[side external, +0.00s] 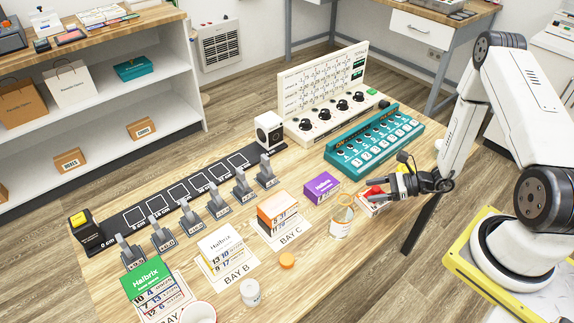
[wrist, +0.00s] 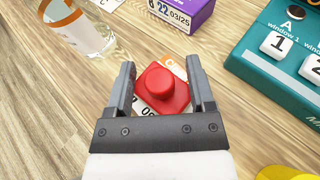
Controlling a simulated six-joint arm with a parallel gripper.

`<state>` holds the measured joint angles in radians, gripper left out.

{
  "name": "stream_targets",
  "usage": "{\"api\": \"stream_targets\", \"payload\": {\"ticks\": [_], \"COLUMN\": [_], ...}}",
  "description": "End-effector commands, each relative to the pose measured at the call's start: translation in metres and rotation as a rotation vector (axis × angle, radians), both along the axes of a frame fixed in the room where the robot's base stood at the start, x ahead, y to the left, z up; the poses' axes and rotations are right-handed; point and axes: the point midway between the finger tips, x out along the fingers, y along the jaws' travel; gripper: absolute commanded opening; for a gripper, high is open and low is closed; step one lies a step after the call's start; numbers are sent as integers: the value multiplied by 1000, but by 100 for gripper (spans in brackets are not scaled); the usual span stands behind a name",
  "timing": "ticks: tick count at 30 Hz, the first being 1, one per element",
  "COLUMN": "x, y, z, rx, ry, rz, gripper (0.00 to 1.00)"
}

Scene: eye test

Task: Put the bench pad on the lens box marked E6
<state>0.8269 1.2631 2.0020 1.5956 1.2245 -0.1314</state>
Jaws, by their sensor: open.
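My gripper (side external: 374,188) is open at the right side of the bench; in the wrist view (wrist: 161,76) its fingers stand on either side of a red knobbed block (wrist: 163,90), with gaps visible. This block (side external: 373,193) sits on or over a white box or card with an orange patch (wrist: 178,66). I cannot tell which thing is the bench pad. Printed boxes stand on the bench: green (side external: 146,280), white (side external: 220,244), orange-topped (side external: 279,211) and purple (side external: 321,187). The purple box also shows in the wrist view (wrist: 184,14). No E6 mark is legible.
A glass with an orange band (side external: 341,220) stands close left of my gripper. The teal button panel (side external: 374,140) and a white dial panel (side external: 330,118) lie behind. A black rail (side external: 180,195) with several grey clips (side external: 217,205) runs along the left. Bare wood lies at front right.

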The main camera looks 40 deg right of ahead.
Motion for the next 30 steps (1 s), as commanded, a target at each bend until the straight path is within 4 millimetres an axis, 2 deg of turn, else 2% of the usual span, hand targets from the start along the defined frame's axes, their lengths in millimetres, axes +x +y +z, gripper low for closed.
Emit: {"api": "stream_targets", "payload": {"ticks": [11,30], "x": [-7,-48], "y": [-9,-47], "z": [7,27], "rx": [-1,0], "ry": [-1,-1], "rz": [-3,-2], "gripper": [70,70]}}
